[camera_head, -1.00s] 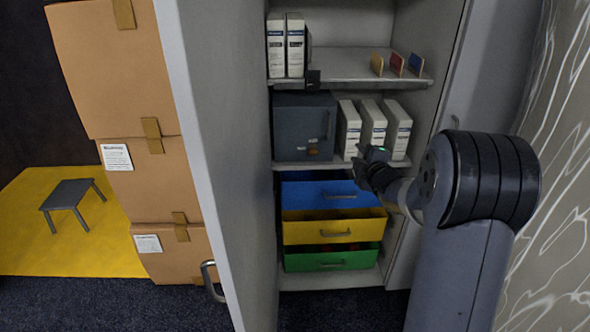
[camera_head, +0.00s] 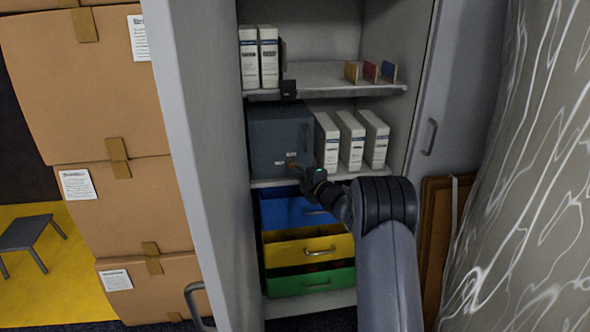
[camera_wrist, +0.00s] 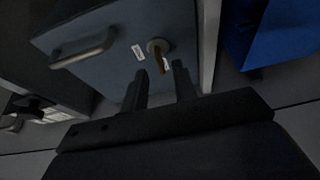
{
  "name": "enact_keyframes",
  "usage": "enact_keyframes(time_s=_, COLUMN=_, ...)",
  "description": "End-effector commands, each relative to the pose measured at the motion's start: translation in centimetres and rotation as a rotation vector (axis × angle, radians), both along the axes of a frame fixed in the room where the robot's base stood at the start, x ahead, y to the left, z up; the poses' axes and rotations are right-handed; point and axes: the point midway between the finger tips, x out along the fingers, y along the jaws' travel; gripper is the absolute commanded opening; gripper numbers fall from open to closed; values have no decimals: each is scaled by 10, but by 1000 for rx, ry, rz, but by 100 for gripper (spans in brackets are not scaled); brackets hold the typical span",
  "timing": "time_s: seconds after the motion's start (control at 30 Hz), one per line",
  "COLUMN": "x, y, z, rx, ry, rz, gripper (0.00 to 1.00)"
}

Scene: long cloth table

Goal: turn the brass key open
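The brass key (camera_wrist: 157,58) sits in a round lock on the front of a dark grey safe box (camera_wrist: 112,60), between two small white labels. In the head view the key (camera_head: 291,165) is a tiny brown spot low on the front of the safe (camera_head: 270,135). My gripper (camera_wrist: 160,68) is open in the wrist view, its two dark fingers pointing at the key. The key's end lies at or just beyond the gap between the fingertips; I cannot tell whether they touch. In the head view my gripper (camera_head: 312,175) is just right of the key.
White binders (camera_head: 350,140) stand right of the safe on the same shelf. Below are blue (camera_head: 280,210), yellow (camera_head: 290,248) and green (camera_head: 300,283) drawers, the yellow one pulled out. The open cabinet door (camera_head: 205,150) stands to the left, stacked cardboard boxes (camera_head: 95,110) beyond it.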

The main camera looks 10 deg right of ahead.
Motion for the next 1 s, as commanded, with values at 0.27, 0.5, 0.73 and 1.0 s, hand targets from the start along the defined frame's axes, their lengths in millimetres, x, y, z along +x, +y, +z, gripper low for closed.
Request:
enact_keyframes(time_s=0.27, x=28, y=12, z=0, rx=0, ry=0, rz=1, gripper=27)
enact_keyframes(time_s=0.5, x=34, y=14, z=0, rx=1, ry=1, rz=-1, gripper=27)
enact_keyframes(time_s=0.73, x=34, y=14, z=0, rx=1, ry=1, rz=-1, gripper=25)
enact_keyframes(time_s=1.0, x=34, y=14, z=0, rx=1, ry=1, rz=-1, gripper=3)
